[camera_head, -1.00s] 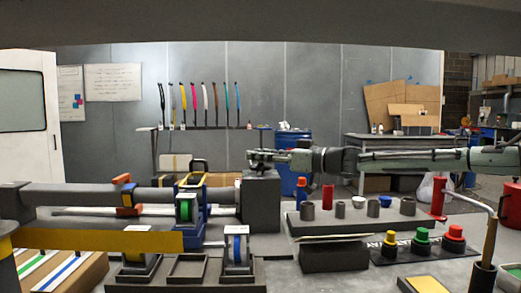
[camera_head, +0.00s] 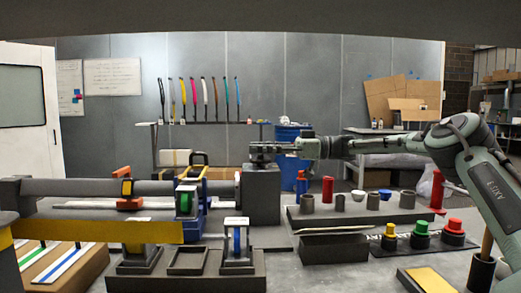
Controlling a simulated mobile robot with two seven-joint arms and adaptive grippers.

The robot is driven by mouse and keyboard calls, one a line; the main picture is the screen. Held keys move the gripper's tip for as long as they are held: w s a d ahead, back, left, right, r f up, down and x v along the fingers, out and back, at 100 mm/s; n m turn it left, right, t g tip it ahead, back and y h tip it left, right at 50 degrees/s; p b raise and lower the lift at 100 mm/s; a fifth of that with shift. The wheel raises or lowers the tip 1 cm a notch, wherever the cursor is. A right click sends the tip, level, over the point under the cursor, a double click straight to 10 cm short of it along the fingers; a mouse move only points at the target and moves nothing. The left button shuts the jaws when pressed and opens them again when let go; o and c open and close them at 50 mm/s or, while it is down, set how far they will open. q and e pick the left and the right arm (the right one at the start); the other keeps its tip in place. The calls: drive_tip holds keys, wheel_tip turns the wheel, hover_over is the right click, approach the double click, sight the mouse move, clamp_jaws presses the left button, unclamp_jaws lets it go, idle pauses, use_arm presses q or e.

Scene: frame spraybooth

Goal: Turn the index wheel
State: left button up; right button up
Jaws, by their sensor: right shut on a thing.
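My right gripper (camera_head: 266,149) reaches in from the right and is shut at the top of a dark grey block (camera_head: 261,195) at the right end of a long tube (camera_head: 75,190). It is shut on a small dark part there, which I take to be the index wheel (camera_head: 261,159). The jaws hide most of that part, so its shape and markings cannot be read. My left gripper is not in view.
A raised grey rack (camera_head: 350,219) with cups and red cylinders stands right of the block. Yellow, green and red knobs (camera_head: 421,236) are in front of it. A striped tray (camera_head: 55,266) is at front left.

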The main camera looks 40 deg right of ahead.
idle(0.3)
drive_tip(key=o, duration=1.1)
drive_tip(key=shift+o, duration=0.2)
drive_tip(key=v, duration=1.2)
